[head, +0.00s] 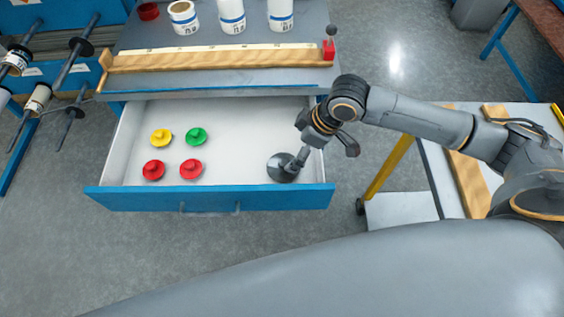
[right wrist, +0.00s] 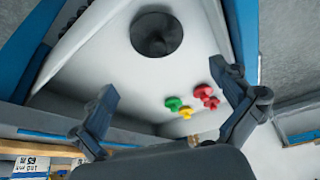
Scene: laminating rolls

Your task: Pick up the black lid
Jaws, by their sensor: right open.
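The black lid (head: 281,168) is a dark round disc with a raised middle. It lies on the floor of the open drawer, near its right end. In the right wrist view the lid (right wrist: 156,34) shows whole at the top, beyond the fingertips. My right gripper (head: 325,155) is open above the drawer's right end; one finger covers part of the lid in the head view. In the right wrist view my right gripper (right wrist: 172,88) has its fingers wide apart with nothing between them touching. My left gripper is not in view.
The blue-fronted drawer (head: 130,200) also holds a yellow lid (head: 160,137), a green lid (head: 196,136) and two red lids (head: 153,170) at left. The bench (head: 230,76) with white rolls (head: 231,15) stands behind. A white cart (head: 400,212) is at right.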

